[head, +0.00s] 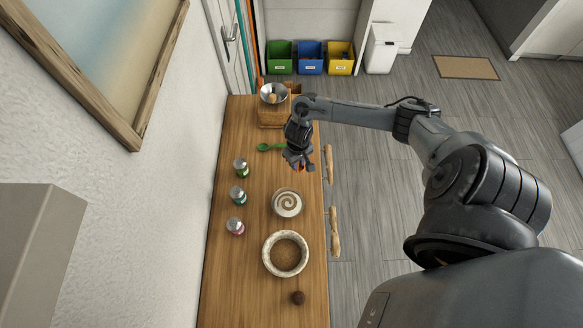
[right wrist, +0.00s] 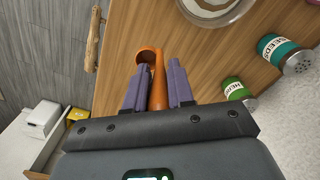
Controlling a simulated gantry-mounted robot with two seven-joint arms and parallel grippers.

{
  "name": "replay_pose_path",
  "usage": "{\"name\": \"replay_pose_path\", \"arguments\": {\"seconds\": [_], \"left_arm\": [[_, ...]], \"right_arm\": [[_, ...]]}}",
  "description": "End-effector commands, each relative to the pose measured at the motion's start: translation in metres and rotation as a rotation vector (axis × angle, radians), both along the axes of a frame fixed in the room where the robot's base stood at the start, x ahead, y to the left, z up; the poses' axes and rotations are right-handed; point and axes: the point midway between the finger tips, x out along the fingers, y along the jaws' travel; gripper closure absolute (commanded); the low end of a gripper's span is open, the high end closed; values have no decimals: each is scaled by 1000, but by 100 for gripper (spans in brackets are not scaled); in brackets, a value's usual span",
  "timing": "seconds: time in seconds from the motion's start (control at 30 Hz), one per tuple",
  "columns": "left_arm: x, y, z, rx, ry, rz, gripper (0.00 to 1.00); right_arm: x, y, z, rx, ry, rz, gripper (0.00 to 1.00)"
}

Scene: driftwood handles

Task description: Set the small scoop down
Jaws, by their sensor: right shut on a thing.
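The small scoop (right wrist: 157,84) is orange, with a round cup end and a straight handle. In the right wrist view it stands between the two purple fingers of my right gripper (right wrist: 159,80), which is shut on its handle. In the head view my right gripper (head: 299,158) is over the right side of the wooden counter (head: 260,185), and only a bit of orange shows under it. I cannot tell whether the scoop touches the counter. My left gripper is not in view.
A metal bowl (head: 273,94) sits at the far end. Driftwood handles (head: 334,232) line the counter's right edge.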

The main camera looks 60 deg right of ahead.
Motion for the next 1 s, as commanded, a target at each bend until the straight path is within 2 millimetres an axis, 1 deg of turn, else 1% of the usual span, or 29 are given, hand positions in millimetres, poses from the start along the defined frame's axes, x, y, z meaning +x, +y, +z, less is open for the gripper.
{"name": "replay_pose_path", "arguments": {"seconds": [0.03, 0.07, 0.2, 0.37, 0.5, 0.63, 0.73, 1.0], "left_arm": [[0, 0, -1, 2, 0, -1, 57], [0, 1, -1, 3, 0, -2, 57], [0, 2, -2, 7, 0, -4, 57], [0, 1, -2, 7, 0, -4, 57], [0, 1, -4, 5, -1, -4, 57], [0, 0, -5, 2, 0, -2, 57], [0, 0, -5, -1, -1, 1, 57], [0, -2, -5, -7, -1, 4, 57]], "right_arm": [[7, 3, -4, 2, -2, -3, 100], [10, 4, -6, 2, -2, -3, 100], [18, 7, -11, 0, -1, -1, 100], [19, 8, -19, 0, 1, -2, 100], [18, 7, -37, -1, 2, -1, 100], [19, 7, -49, -1, 0, -1, 100], [19, 7, -52, -2, -1, 0, 100], [19, 7, -53, -2, -1, 0, 100]]}}
